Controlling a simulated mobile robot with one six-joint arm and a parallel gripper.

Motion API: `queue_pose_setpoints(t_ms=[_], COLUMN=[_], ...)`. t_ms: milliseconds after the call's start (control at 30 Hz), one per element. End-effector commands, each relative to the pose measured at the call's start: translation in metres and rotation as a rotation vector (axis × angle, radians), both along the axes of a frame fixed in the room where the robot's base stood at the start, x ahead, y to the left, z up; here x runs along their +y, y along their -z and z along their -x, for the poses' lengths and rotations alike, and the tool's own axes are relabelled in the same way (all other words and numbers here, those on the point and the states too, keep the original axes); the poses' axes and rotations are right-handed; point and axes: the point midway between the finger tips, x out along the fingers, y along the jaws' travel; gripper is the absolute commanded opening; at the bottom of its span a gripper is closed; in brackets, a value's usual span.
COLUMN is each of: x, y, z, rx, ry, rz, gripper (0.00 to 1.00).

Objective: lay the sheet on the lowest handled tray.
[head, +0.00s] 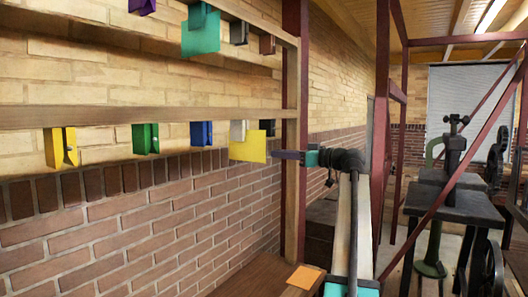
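A flat yellow sheet (248,148) hangs at the lower wooden rail, at the right end of its row of coloured holders. A teal sheet (200,31) hangs at the upper rail. A flat orange square (305,277) lies on the wooden ledge at the bottom; I cannot tell whether it is a sheet. My gripper (275,155) points left, its dark tip close to the yellow sheet's right edge. I cannot tell whether they touch, or whether the fingers are open or shut. I cannot make out a handled tray.
Yellow (58,148), green (145,139) and blue (201,134) holders line the lower rail (100,117). A dark red post (293,200) stands behind my gripper. Hand presses (455,205) stand at the right, behind a slanting red beam (440,175).

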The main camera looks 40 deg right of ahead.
Motion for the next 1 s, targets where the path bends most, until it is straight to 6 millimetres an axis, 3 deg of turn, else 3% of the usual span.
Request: queue_pose_setpoints(t_ms=[600,1000], x=[0.012,0.015], y=[0.002,0.000], z=[-0.050,-0.058], rx=[0.000,0.000], ry=[-0.002,-0.002], rz=[0.001,0.001], gripper=[0.15,0.15])
